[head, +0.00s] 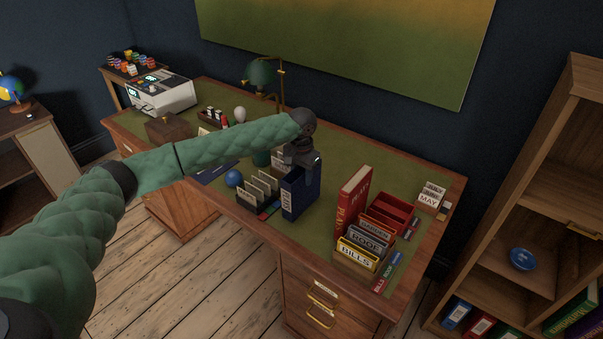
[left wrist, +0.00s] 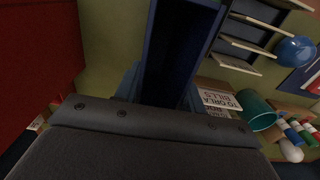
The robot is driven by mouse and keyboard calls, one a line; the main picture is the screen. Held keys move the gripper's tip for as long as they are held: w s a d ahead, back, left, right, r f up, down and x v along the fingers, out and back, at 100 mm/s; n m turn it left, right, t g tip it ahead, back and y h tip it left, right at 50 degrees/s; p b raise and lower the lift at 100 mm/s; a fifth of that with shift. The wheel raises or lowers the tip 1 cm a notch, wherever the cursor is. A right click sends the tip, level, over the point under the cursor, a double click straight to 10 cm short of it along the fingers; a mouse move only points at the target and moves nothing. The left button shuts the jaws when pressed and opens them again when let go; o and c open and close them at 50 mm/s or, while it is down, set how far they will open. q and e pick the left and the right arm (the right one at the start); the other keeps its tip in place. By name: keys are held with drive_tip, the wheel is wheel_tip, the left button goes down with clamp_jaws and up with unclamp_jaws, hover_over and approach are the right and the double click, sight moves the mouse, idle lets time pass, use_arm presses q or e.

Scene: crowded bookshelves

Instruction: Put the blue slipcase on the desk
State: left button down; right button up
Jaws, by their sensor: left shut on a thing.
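The blue slipcase (head: 293,198) stands upright over the front middle of the desk (head: 335,178), with a white label on its spine. My left gripper (head: 304,170) is above it and shut on its upper part. In the left wrist view the slipcase (left wrist: 178,45) fills the upper middle as a dark blue box with its open side showing. I cannot tell whether its bottom touches the desk top. My right gripper is not in view.
A red book (head: 353,203) stands to the right, beside a sorter with a yellow BILLS folder (head: 356,256). A card rack (head: 260,190) and blue ball (head: 234,178) are close on the left. A green lamp (head: 262,74) stands behind.

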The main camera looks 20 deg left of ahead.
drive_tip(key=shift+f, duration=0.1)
use_arm(q)
drive_tip(key=shift+f, duration=0.1)
drive_tip(key=c, duration=0.8)
unclamp_jaws()
drive_tip(key=shift+c, duration=0.2)
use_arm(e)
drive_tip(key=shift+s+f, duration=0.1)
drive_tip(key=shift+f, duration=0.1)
use_arm(q)
drive_tip(key=shift+r, duration=0.2)
wheel_tip(320, 180, up, 12)
drive_tip(key=b, duration=0.3)
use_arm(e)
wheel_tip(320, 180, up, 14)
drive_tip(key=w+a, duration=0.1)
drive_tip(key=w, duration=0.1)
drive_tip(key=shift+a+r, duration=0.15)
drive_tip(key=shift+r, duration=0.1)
